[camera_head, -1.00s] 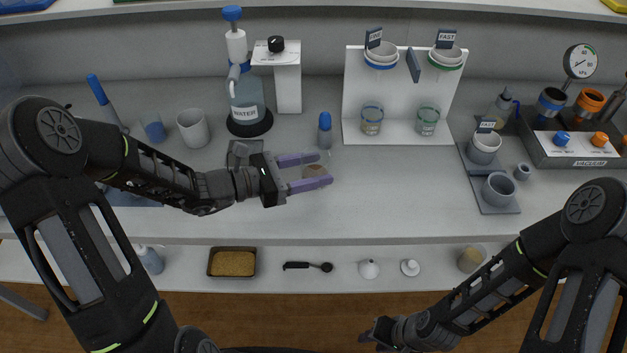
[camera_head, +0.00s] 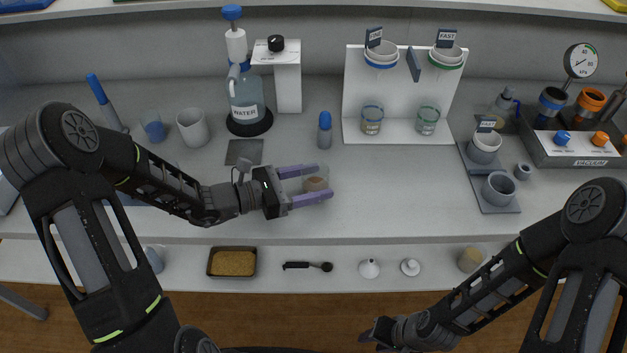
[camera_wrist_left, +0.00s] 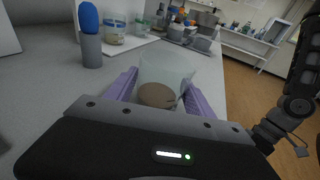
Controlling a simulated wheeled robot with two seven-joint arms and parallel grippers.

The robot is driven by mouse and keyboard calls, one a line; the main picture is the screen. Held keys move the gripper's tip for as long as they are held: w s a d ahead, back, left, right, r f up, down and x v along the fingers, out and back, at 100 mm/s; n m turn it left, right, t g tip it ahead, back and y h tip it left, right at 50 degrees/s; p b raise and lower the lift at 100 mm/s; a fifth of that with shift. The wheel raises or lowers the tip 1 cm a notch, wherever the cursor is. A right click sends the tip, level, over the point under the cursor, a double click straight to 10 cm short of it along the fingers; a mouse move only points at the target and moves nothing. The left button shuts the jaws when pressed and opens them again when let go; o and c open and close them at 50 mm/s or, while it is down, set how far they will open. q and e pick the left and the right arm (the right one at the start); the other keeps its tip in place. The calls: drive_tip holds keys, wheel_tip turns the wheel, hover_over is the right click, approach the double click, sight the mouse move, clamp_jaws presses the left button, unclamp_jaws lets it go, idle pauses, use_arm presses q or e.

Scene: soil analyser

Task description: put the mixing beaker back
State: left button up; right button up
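The mixing beaker (camera_head: 318,183) is a clear glass with brown contents at its bottom. My left gripper (camera_head: 317,183) has its purple fingers on either side of the beaker, over the front middle of the bench. In the left wrist view the beaker (camera_wrist_left: 163,82) sits upright between the fingers, close against both. Whether its base touches the bench is hard to tell. My right gripper (camera_head: 368,333) is low in the head view, in front of the lower shelf; its fingertips are too small to read.
A blue-capped grey bottle (camera_head: 325,131) stands just behind the left gripper. A dark square pad (camera_head: 244,151) lies bare beside the water bottle (camera_head: 247,100). A white stand (camera_head: 398,133) with glasses is behind to the right. Bench right of the beaker is clear.

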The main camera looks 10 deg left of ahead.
use_arm(q)
drive_tip(key=shift+o, duration=1.2)
drive_tip(key=shift+r, duration=0.1)
drive_tip(key=shift+a+r, duration=0.1)
drive_tip(key=b+v, duration=0.1)
drive_tip(key=v, duration=1.1)
